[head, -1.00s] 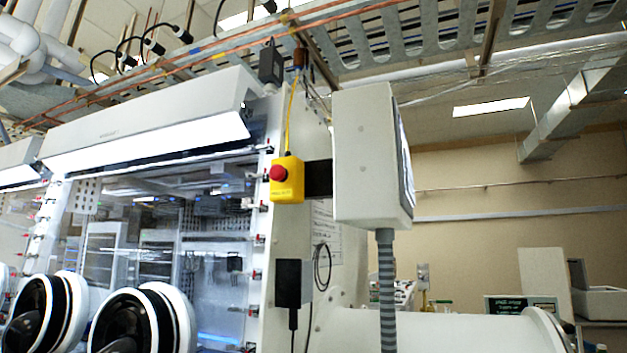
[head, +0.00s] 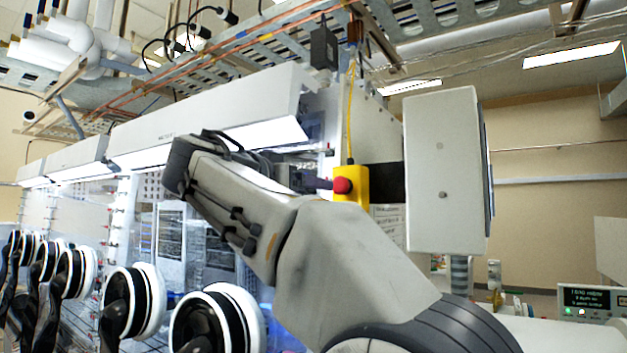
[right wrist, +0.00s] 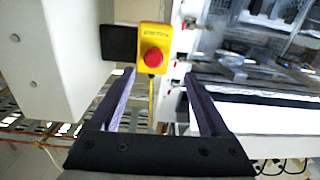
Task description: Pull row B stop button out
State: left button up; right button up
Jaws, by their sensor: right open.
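The stop button (head: 342,186) is a red mushroom head on a yellow box (head: 362,188) at the end of the glovebox row. In the right wrist view the red button (right wrist: 152,58) shows ahead of and between the fingertips, with its yellow box (right wrist: 155,36) behind it. My right gripper (right wrist: 160,74) is open, with a dark finger on either side and nothing between them. In the head view my right gripper (head: 322,184) is partly hidden by my arm, its fingertips just left of the button. I cannot tell whether they touch it. My left gripper is out of view.
A large white control box (head: 440,170) stands just right of the yellow box. A yellow cable (head: 350,110) runs up from the yellow box. Glove ports (head: 215,320) and glass panels line the left. A small display (head: 590,298) stands at the lower right.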

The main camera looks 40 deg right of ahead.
aim_at(338, 183)
jog(key=shift+m+h, duration=0.3)
jog(key=shift+m, duration=0.1)
jog(key=p+x, duration=0.1)
jog(key=x, duration=0.2)
jog(key=r+p+x, duration=0.1)
jog(key=p+x, duration=0.1)
jog(key=x, duration=0.1)
jog(key=s+p+x, duration=0.1)
jog(key=p+x, duration=0.1)
jog(key=x, duration=0.1)
jog(key=shift+w+d+r, duration=0.15)
jog(key=shift+d+r, duration=0.15)
jog(key=shift+d, duration=0.2)
jog(key=shift+w+d+f, duration=0.2)
jog(key=shift+w+d, duration=0.05)
jog(key=shift+d, duration=0.2)
grip_shut()
